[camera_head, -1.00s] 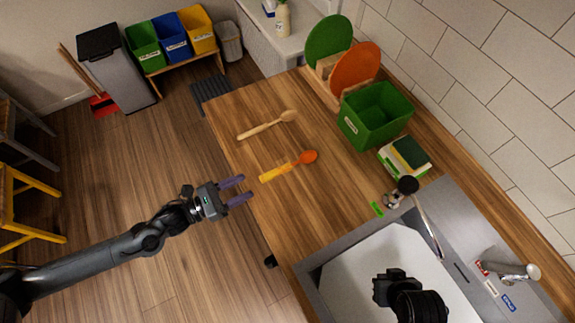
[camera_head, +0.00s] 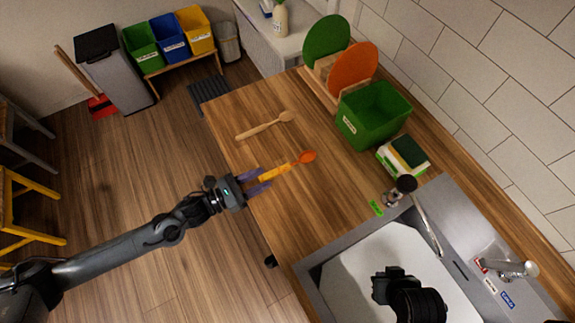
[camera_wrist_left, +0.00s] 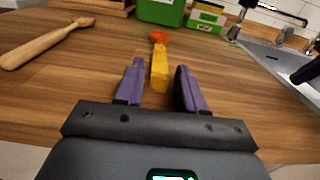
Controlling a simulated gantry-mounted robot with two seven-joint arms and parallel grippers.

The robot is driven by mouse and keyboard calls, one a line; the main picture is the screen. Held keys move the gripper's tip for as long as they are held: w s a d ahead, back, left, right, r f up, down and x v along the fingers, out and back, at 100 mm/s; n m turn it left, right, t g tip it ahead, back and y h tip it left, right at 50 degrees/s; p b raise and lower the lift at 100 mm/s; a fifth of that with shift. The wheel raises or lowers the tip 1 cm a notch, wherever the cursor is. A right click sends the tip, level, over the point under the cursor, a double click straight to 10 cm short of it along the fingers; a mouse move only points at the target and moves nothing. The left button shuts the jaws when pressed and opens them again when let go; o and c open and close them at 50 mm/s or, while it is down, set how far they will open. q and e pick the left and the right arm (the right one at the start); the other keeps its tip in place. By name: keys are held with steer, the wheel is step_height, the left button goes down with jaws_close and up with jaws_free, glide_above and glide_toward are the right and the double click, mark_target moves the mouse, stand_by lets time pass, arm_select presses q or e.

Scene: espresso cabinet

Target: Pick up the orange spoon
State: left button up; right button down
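The orange spoon (camera_head: 290,165) lies on the wooden counter, with its yellow-orange handle toward my left gripper and its orange bowl pointing away to the right. My left gripper (camera_head: 260,180) is open at the counter's left edge, with its purple fingers on either side of the handle's near end. In the left wrist view the handle (camera_wrist_left: 159,70) shows between the two parted fingers (camera_wrist_left: 160,85), with gaps on both sides. My right gripper (camera_head: 410,300) shows as a dark shape over the sink; its fingers cannot be made out.
A wooden spoon (camera_head: 265,126) lies behind the orange spoon, also left in the wrist view (camera_wrist_left: 45,43). A green bin (camera_head: 372,115), a sponge box (camera_head: 403,156) and a sink (camera_head: 330,285) stand farther right. The counter around the orange spoon is clear.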

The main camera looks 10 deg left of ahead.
arm_select(q)
jaws_close()
steer(key=shift+r, duration=0.2)
